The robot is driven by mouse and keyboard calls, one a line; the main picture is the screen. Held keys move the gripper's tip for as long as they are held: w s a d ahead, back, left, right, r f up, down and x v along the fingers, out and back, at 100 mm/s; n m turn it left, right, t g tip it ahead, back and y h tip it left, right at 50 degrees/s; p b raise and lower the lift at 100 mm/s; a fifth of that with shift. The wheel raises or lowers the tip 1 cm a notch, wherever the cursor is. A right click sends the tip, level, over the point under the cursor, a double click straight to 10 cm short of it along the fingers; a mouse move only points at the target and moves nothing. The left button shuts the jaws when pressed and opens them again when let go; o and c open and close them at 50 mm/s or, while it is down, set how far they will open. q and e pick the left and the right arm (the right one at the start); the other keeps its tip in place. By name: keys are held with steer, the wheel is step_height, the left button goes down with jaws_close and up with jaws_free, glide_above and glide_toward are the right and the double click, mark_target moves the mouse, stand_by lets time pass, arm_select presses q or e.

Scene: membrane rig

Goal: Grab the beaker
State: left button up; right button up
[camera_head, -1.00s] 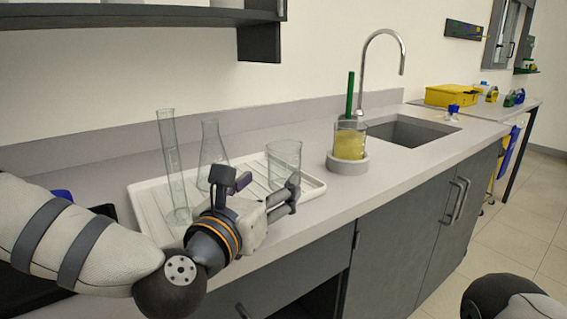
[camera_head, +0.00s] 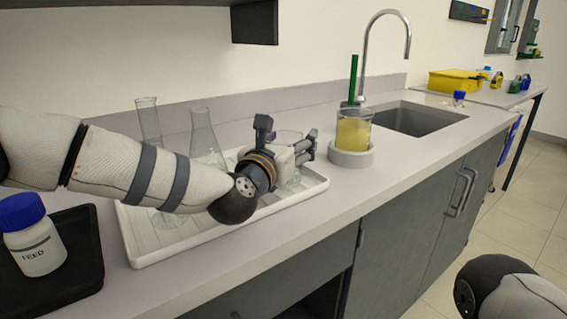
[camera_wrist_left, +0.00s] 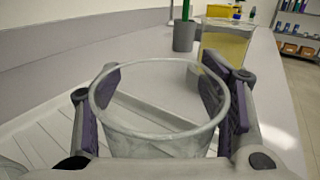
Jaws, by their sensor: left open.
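An empty clear glass beaker (camera_head: 287,134) stands on the white drying tray, mostly hidden behind my left gripper (camera_head: 310,145). In the left wrist view the beaker (camera_wrist_left: 160,135) is close up, its round rim facing the camera. The fingers of my left gripper (camera_wrist_left: 161,76) are open, one on each side of the beaker; I cannot tell whether either touches the glass. A second beaker with yellow liquid (camera_head: 353,133) sits in a round grey base on the counter, just beyond the fingertips. It also shows in the left wrist view (camera_wrist_left: 226,45). My right gripper is out of view.
The white tray (camera_head: 145,254) also holds a glass cylinder (camera_head: 149,122) and a conical flask (camera_head: 204,137), both close behind my left arm. A blue-capped FEED bottle (camera_head: 36,250) stands on a black tray at left. The sink (camera_head: 415,119) lies beyond the yellow-filled beaker.

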arm_select(q)
steer(key=c, duration=0.9)
steer(key=shift+c, duration=0.2)
